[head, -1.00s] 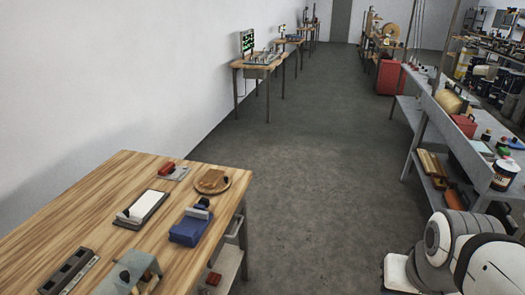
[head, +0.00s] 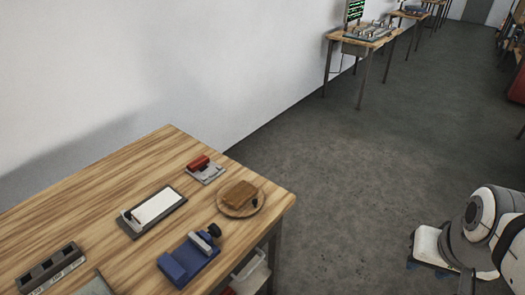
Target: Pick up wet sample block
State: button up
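A brown rectangular block (head: 237,193) lies on a round wooden plate (head: 225,212) near the right corner of the wooden table (head: 110,175). A small dark knob sits beside it on the plate. The block is the likeliest wet sample block, but I cannot see whether it is wet. A red block-shaped piece (head: 198,162) sits on a small grey stand behind it. My gripper is out of view; only white and grey parts of my arm show at the lower right, apart from the table.
A blue device (head: 188,261) with a dark knob stands in front of the plate. A dark-framed white pad (head: 155,209) lies left of it, and a dark slotted box (head: 50,268) at the front left. Open floor (head: 350,190) lies right of the table. Another bench (head: 365,35) stands by the wall.

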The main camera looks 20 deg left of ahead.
aim_at(237, 197)
jog(key=u, duration=0.65)
jog(key=i, duration=1.05)
jog(key=u, duration=0.6)
jog(key=k, duration=0.9)
jog(key=u, duration=0.2)
jog(key=i, duration=0.9)
jog(key=z, duration=0.1)
